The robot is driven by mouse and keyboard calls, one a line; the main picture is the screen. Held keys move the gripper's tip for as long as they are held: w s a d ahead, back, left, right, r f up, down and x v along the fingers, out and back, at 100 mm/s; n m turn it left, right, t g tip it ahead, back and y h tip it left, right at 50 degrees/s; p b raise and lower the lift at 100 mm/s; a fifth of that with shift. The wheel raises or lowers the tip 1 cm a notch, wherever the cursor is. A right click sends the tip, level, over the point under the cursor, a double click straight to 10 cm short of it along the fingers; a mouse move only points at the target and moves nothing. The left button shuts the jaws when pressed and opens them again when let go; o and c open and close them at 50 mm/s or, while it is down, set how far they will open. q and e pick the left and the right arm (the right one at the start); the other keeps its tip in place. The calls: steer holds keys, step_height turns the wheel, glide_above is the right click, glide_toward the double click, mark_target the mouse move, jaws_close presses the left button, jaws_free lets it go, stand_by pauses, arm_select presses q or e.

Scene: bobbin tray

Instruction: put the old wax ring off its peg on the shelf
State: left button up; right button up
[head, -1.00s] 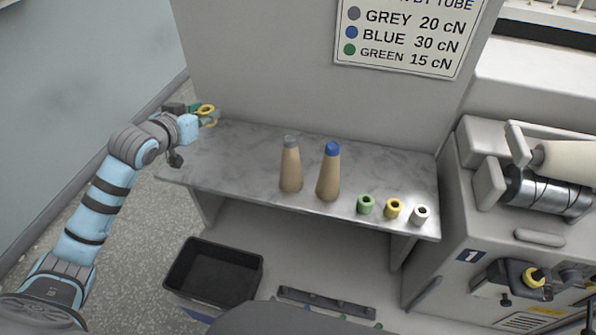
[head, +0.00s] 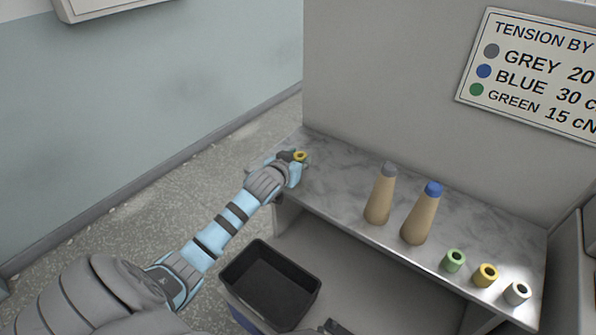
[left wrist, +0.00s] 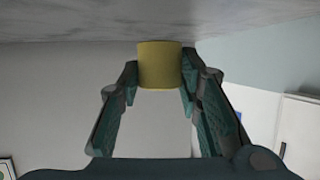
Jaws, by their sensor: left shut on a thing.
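My left gripper (head: 297,157) is shut on a yellow wax ring (head: 300,156) at the far left end of the marble shelf (head: 335,185). In the left wrist view the ring (left wrist: 160,65) sits between the fingertips (left wrist: 160,78), its upper edge in the picture against the grey marble surface. I cannot tell if it touches the marble. Another yellow ring (head: 485,274) stands on the shelf between a green ring (head: 453,260) and a white ring (head: 516,293).
Two tan cones stand mid-shelf, one grey-tipped (head: 380,195) and one blue-tipped (head: 421,215). The shelf's left part is otherwise clear. A black bin (head: 270,285) stands below in front. A wall panel rises behind the shelf, with a tension sign (head: 535,75).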

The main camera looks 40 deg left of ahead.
arm_select(q)
step_height(320, 180, down, 3)
steer(key=o, duration=1)
steer(key=shift+c, duration=0.2)
steer(key=shift+r, duration=0.1)
